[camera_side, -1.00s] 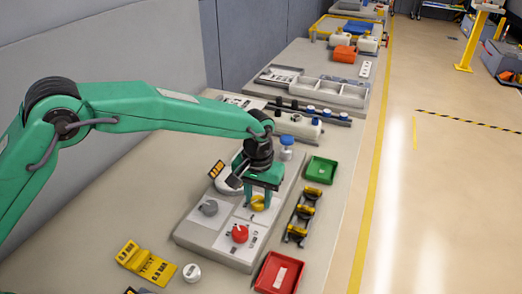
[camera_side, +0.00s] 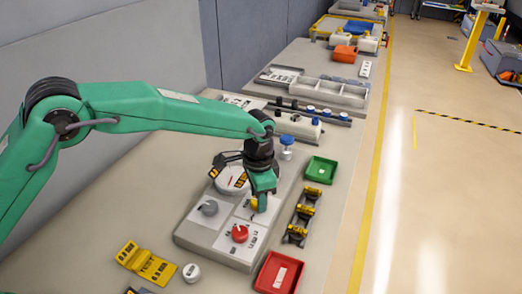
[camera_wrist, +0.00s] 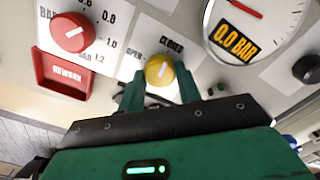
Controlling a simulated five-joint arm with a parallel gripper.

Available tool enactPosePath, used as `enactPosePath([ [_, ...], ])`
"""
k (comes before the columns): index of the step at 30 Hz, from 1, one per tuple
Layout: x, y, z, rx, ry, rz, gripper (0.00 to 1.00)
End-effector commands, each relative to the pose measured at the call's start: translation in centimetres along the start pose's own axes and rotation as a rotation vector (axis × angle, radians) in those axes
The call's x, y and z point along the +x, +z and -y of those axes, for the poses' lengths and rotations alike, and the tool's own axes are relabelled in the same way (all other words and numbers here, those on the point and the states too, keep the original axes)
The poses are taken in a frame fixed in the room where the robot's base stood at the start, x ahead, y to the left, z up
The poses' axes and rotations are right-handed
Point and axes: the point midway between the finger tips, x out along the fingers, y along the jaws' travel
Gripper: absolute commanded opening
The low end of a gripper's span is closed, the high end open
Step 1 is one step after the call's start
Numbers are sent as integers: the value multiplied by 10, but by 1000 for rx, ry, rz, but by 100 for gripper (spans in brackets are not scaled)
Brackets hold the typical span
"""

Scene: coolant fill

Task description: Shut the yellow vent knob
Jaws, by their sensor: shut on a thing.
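The yellow vent knob (camera_side: 254,204) sits on the grey panel (camera_side: 205,238), mostly hidden by my gripper in the side view. In the wrist view the yellow knob (camera_wrist: 158,70) shows between the two green fingers of my gripper (camera_wrist: 160,84), which is shut on it. The label OPEN is to its left and CLOSED is above it to the right. A pale mark on the knob's face points roughly between the two labels; its exact angle is hard to tell. In the side view my gripper (camera_side: 262,196) points down at the panel.
A red knob (camera_wrist: 72,32) with a numbered scale is left of the vent knob in the wrist view. A round gauge (camera_wrist: 255,22) with a 0.0 BAR display is to the right. A grey knob (camera_side: 209,208), green tray (camera_side: 321,170) and red tray (camera_side: 279,272) are nearby.

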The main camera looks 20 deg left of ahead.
Motion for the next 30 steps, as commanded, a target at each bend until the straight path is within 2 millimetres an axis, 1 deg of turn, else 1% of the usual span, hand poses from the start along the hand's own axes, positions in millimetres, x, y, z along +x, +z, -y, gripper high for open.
enactPosePath([
  [1, -3, 0, 0, 23, 0, -1, 11],
  [9, -3, 0, 0, 94, 0, -1, 11],
  [20, -3, 0, 0, 99, 0, -1, 11],
  [21, -3, 0, 0, 99, 0, -1, 36],
  [23, -3, 0, 0, 99, -1, -2, 48],
  [24, -3, 0, 0, 99, -1, -2, 55],
  [30, -1, 0, 0, 99, 0, -1, 56],
])
